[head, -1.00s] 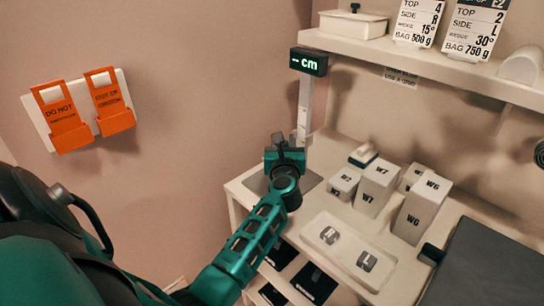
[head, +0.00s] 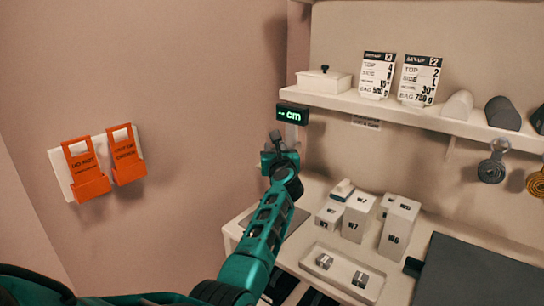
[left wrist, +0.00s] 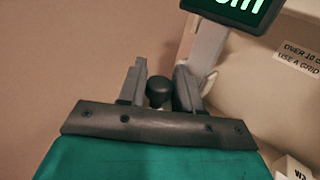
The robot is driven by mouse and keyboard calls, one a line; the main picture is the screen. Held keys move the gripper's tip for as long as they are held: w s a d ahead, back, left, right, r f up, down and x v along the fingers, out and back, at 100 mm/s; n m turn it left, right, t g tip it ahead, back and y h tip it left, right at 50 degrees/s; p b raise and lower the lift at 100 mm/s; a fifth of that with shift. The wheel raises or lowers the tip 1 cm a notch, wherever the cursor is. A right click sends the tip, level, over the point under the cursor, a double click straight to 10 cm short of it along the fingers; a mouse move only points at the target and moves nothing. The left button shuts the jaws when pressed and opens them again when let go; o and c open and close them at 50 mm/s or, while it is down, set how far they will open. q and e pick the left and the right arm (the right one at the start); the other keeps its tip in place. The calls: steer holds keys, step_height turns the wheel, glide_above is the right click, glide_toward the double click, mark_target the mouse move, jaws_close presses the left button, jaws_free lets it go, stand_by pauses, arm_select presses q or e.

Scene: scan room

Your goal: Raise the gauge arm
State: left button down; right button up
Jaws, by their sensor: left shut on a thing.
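The gauge has a dark display (head: 292,114) with green "-- cm" on top of a pale post; the display also shows in the left wrist view (left wrist: 238,10), beside the post (left wrist: 206,52). My left gripper (head: 277,146) is just below the display, in front of the post. In the left wrist view its fingers (left wrist: 160,86) are shut on a dark round knob (left wrist: 158,92), which looks like the gauge arm's knob. The rest of the gauge arm is hidden behind the gripper. My right gripper is not in view.
A shelf (head: 400,107) with a lidded white box (head: 324,82), set-up cards and rolls runs to the right. Below, white blocks (head: 357,216) and a tray (head: 318,277) stand on the counter. Orange holders (head: 87,170) hang on the left wall, with clear space between.

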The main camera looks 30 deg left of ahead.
arm_select(q)
steer(key=shift+r, duration=0.4)
steer(key=c, duration=0.9)
jaws_free()
steer(key=shift+f, duration=0.1)
steer(key=shift+f, duration=0.1)
